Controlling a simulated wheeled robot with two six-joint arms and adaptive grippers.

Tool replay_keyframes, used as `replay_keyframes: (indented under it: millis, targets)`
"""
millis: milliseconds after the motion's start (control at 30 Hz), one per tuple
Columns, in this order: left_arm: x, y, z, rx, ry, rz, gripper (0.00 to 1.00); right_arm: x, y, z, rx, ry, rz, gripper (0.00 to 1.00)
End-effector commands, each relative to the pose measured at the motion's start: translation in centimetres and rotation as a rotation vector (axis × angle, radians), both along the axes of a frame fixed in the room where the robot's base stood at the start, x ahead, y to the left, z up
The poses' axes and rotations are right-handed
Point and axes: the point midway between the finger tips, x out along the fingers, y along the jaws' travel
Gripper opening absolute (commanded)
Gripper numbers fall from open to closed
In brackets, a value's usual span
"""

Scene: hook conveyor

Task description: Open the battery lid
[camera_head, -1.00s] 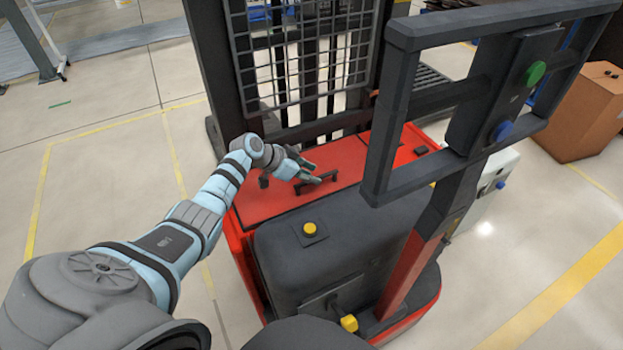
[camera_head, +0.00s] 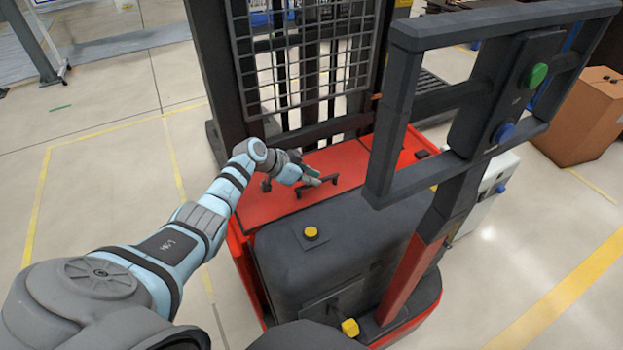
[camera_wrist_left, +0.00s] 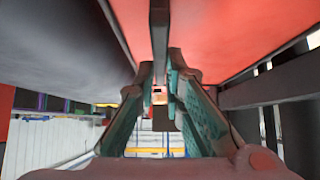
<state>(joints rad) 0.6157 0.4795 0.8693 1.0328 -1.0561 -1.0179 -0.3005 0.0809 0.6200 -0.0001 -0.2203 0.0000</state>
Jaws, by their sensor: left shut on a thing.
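The battery lid (camera_head: 262,207) is a red panel on top of the forklift body, in front of the mast. A dark bar handle (camera_head: 328,182) stands on it. My left gripper (camera_head: 314,181) is at this handle and shut on it. In the left wrist view the dark handle bar (camera_wrist_left: 160,40) runs in between the two green-padded fingers (camera_wrist_left: 160,95), with the red lid (camera_wrist_left: 235,30) close behind. The lid looks flat and shut, lying level with the red body around it. My right gripper is not in view.
The black mast with its mesh guard (camera_head: 300,60) rises behind the lid. A dark frame with green and blue buttons (camera_head: 375,130) stands to the right. The black cover with a yellow knob (camera_head: 311,232) is in front. Floor at the left is clear.

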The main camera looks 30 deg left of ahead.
Motion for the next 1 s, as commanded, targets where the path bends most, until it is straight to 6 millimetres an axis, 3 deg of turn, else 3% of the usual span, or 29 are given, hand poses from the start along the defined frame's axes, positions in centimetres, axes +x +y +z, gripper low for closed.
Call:
replay_keyframes:
  millis: [433, 1000]
  targets:
    - [1.2, 1.9, 3.3, 0.004, -0.009, 0.004, 0.0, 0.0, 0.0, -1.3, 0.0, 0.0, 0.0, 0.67]
    - [3.4, 6.0, 7.2, 0.006, -0.004, 0.007, 0.0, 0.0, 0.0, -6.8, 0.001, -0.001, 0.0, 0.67]
